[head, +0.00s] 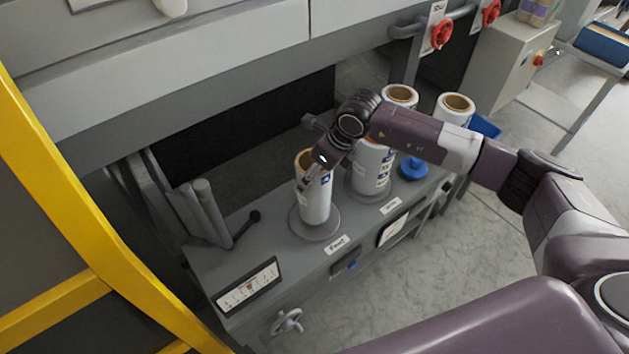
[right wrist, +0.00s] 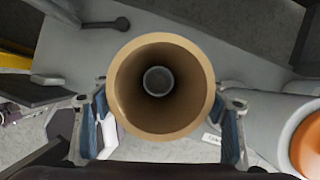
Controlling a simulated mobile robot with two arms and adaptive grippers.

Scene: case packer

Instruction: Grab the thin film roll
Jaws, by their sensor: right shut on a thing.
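The thin film roll (head: 315,203) is white with a brown cardboard core and stands upright on a round grey plate (head: 300,229) on the machine's shelf. In the right wrist view its round core (right wrist: 122,92) faces the camera, and a grey post shows deep inside it. My right gripper (head: 316,178) reaches down over the roll's top from the right. Its fingers (right wrist: 163,132) stand on both sides of the roll and are shut on it. My left gripper is not in view.
A thicker white roll (head: 371,168) stands close to the right, partly behind my arm. More rolls stand behind it, including one at the right (head: 455,108). A yellow frame (head: 75,225) stands at the left.

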